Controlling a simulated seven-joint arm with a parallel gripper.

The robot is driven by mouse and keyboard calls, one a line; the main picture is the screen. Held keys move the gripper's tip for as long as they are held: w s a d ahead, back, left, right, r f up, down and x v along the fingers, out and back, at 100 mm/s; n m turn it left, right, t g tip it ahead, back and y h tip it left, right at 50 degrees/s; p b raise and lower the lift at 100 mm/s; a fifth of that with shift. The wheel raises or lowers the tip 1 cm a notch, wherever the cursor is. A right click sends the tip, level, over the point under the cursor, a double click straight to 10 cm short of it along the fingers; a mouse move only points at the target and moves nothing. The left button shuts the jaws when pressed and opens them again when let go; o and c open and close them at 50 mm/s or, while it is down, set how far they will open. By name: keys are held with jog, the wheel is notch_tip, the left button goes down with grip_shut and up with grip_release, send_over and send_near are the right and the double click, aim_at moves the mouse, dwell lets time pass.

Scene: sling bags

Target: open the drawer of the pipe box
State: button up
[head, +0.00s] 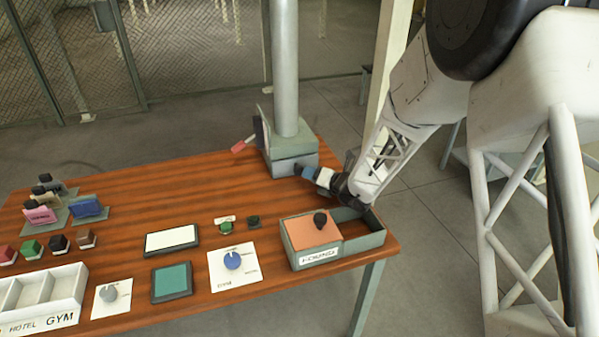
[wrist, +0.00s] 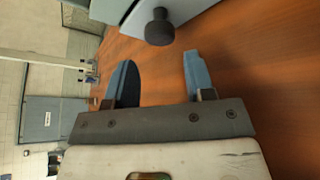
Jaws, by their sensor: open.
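The pipe box (head: 291,159) is a grey-green box at the foot of a thick vertical pipe (head: 285,70), at the table's back edge. In the wrist view, a grey box face (wrist: 185,10) at the top bears a round dark knob (wrist: 159,27). My gripper (head: 312,173) is at the right front of the pipe box in the head view. In the wrist view, my gripper (wrist: 158,65) is open and empty, its blue fingers pointing at the box. The knob lies just beyond the fingertips, roughly between them, and appears untouched. No drawer gap is visible.
An orange-lidded box (head: 313,235) with a dark knob and an open section stands at the table's right front. A pink-ended lever (head: 243,144) sticks out left of the pipe box. The wooden tabletop (head: 180,190) in front of the pipe box is clear.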

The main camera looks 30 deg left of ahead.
aim_at(301, 171)
jog(key=shift+x, duration=3.5)
jog(key=shift+c, duration=0.3)
grip_shut()
jog(key=shift+s+d+r, duration=0.1)
jog(key=shift+s+d, duration=3.3)
jog(key=shift+d, duration=0.05)
jog(key=shift+o, duration=0.3)
grip_release()
jog(key=shift+d, duration=0.15)
